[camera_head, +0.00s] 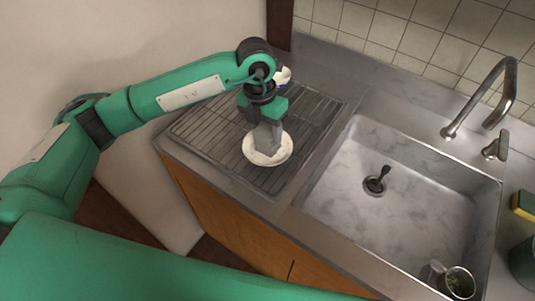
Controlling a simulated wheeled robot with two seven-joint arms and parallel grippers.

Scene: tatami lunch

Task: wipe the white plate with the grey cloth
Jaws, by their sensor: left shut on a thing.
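The white plate (284,154) lies on the ribbed drainboard left of the sink, in the head view. My left gripper (268,141) comes down over the plate from above, its tips at the plate's middle. It is shut on the grey cloth (268,150), which is bunched between the fingers and the plate. The cloth is small here and hard to tell from the grey fingers. The gripper hides part of the plate's far side. My right gripper is not in view.
A white-and-blue dish (283,75) stands behind my left wrist. The sink (340,190) holds a dark utensil (376,181) at the drain and a cup (460,282) with green bits. A tap (508,95) rises behind it. A yellow-green sponge (524,205) is at right.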

